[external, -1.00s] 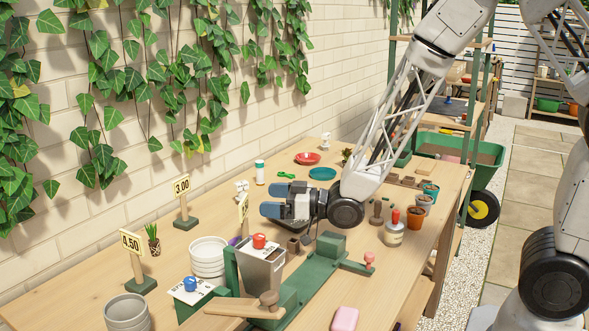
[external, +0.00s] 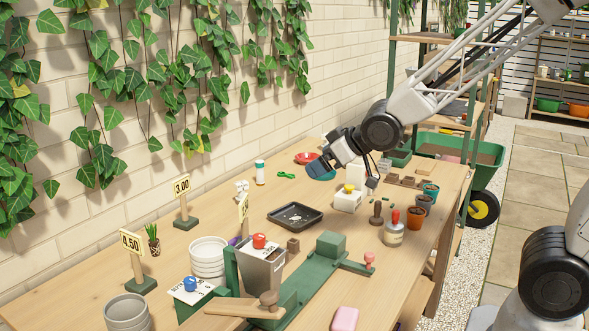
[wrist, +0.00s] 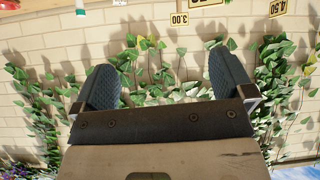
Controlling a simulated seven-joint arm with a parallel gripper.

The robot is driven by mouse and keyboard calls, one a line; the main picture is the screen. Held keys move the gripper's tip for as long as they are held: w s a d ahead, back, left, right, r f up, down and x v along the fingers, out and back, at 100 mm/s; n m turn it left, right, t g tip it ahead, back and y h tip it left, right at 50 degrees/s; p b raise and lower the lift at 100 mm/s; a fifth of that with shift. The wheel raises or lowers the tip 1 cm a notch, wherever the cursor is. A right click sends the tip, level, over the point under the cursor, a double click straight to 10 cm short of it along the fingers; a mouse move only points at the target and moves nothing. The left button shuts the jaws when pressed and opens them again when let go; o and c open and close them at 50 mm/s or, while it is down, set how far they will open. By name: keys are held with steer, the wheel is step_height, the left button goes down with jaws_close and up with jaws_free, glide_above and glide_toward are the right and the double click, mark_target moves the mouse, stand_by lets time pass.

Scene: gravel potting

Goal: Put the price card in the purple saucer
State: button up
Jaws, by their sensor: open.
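Price cards stand on wooden posts: "3.00" (external: 182,186), "4.50" (external: 131,241) and a third (external: 243,207) seen nearly edge-on. The "3.00" card (wrist: 179,19) and "4.50" card (wrist: 276,8) also show at the top of the wrist view. A small purple patch (external: 234,241) shows behind the white pots; I cannot tell whether it is the purple saucer. My gripper (external: 314,166) is open above the far part of the bench, near the teal saucer (external: 323,176). Its spread fingers (wrist: 165,75) hold nothing in the wrist view.
A red saucer (external: 306,158) lies by the wall. A black tray (external: 295,216) with white bits sits mid-bench. A green fixture (external: 310,273), grey bin (external: 260,270) and stacked white pots (external: 208,258) crowd the front. Small pots line the right edge.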

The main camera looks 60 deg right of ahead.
steer(key=s+r+m+g, duration=0.1)
steer(key=s+r+g, duration=0.2)
steer(key=s, duration=1)
steer(key=s+r+g, duration=0.4)
steer(key=s+g, duration=0.1)
steer(key=s, duration=0.8)
steer(key=shift+d+r+m+h, duration=0.15)
steer(key=shift+d+m+h, duration=0.15)
steer(key=shift+d+m, duration=0.15)
